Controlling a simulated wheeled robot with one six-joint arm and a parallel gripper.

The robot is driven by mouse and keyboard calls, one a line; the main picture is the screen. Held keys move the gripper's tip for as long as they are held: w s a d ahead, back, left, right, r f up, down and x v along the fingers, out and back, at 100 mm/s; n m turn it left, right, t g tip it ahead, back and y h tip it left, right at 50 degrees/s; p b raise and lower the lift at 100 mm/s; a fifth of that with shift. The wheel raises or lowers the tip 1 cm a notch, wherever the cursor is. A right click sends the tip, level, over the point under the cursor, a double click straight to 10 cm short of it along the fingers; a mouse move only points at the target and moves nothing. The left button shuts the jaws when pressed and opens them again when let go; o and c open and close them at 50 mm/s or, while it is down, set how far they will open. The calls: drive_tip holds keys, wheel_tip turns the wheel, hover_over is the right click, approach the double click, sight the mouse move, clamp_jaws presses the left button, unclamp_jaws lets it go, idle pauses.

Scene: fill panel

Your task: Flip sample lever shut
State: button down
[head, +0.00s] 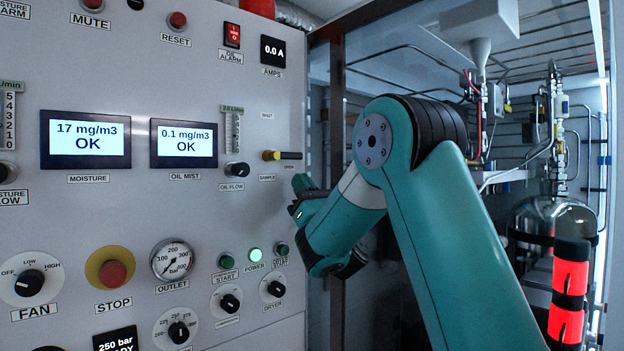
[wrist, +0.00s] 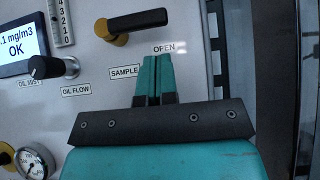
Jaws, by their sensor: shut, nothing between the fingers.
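The sample lever is a black handle on a yellow-brass hub (head: 272,155). In the head view the handle (head: 291,155) points level to the right, towards the OPEN label. In the wrist view the black handle (wrist: 138,20) also points right from its brass hub (wrist: 118,38). My gripper (wrist: 155,60) is shut and empty, with its teal fingertips together just below the handle, close to the OPEN label (wrist: 163,48) and beside the SAMPLE label (wrist: 125,71). A gap shows between fingertips and handle. In the head view my gripper is partly hidden by the arm.
The oil flow knob (head: 237,170) sticks out to the left of the lever, with a flow gauge (head: 231,130) above it. Buttons, including a lit POWER lamp (head: 255,254), lie below. The panel's right edge and an open bay with pipes and a tank (head: 545,215) are to the right.

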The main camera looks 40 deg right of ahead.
sight(287, 156)
wheel_tip(287, 156, up, 3)
drive_tip(key=shift+s+f+p, duration=0.1)
drive_tip(key=shift+p, duration=0.85)
